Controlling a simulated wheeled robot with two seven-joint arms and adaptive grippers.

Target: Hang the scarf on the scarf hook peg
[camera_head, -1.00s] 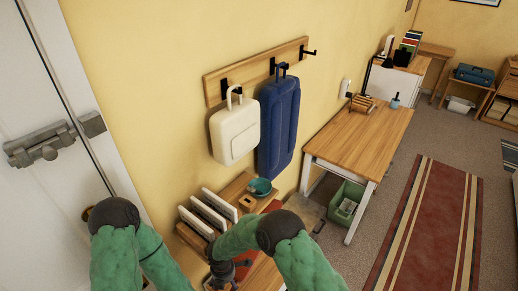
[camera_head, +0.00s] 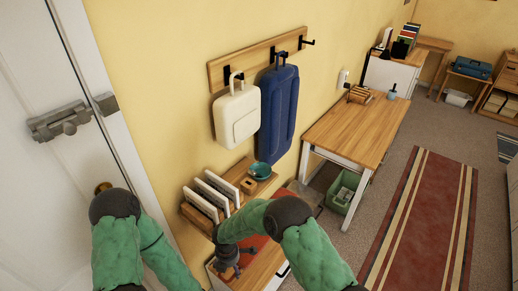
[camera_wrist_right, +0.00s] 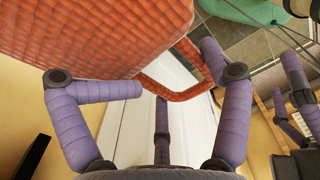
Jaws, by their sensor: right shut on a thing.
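The scarf shows in the right wrist view as a red-orange quilted piece (camera_wrist_right: 100,35) with a loop. In the head view a red-orange patch (camera_head: 259,243) beside my right gripper appears to be part of it; my arm hides some. My right gripper (camera_head: 228,266) is low, below the small wall shelf. In the wrist view the purple fingers of my right gripper (camera_wrist_right: 172,72) are closed in at the scarf's loop. A wooden rack with black pegs is on the yellow wall; its right-hand peg (camera_head: 307,42) is bare.
A white bag (camera_head: 237,115) and a blue bag (camera_head: 278,112) hang from the rack's other pegs. The shelf (camera_head: 235,172) below holds white upright panels and a teal bowl (camera_head: 260,170). A wooden desk (camera_head: 360,125) stands to the right. A door is at left.

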